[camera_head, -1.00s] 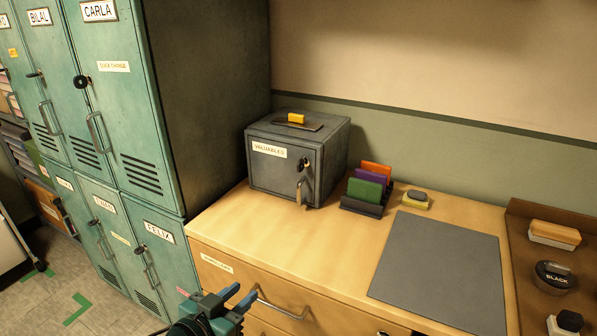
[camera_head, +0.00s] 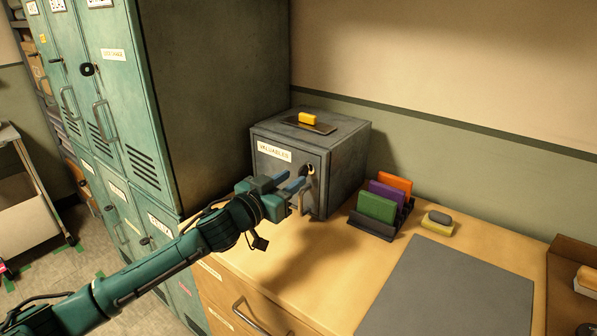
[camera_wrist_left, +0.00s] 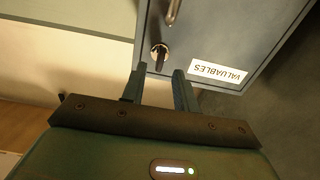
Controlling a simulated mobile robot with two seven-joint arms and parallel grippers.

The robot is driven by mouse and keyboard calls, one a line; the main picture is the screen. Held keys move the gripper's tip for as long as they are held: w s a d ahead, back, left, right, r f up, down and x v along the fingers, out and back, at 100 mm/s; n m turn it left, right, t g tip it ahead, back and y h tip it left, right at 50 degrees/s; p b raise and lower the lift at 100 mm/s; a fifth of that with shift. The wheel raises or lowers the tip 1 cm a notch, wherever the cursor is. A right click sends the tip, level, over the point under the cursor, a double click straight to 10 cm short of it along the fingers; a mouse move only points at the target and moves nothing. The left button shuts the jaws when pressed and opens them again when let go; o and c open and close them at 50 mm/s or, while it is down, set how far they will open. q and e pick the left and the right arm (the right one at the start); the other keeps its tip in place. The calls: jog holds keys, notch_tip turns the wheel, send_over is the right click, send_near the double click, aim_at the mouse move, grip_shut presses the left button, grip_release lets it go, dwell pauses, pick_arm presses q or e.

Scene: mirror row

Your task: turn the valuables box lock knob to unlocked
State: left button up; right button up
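The grey valuables box (camera_head: 340,160) stands on the wooden counter, its labelled door facing front left. Its lock knob (camera_head: 311,169) is dark on a pale round base, near the door's right edge, and it also shows in the left wrist view (camera_wrist_left: 159,55). A metal door handle (camera_wrist_left: 173,12) is close to it. My left gripper (camera_head: 297,180) is in front of the door. In the wrist view its fingers (camera_wrist_left: 159,76) are apart with nothing between them. The knob appears just beyond the gap; contact cannot be told. My right gripper is not in view.
A yellow item (camera_head: 308,118) lies on a dark plate on top of the box. A rack (camera_head: 375,226) with coloured cards and a sponge (camera_head: 438,223) are to the right. Green lockers (camera_head: 130,90) stand at left. The grey mat (camera_head: 455,295) is bare.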

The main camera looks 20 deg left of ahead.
aim_at(299, 174)
pick_arm(q)
jog(key=shift+x, duration=1.9)
jog(key=shift+c, duration=0.3)
grip_shut()
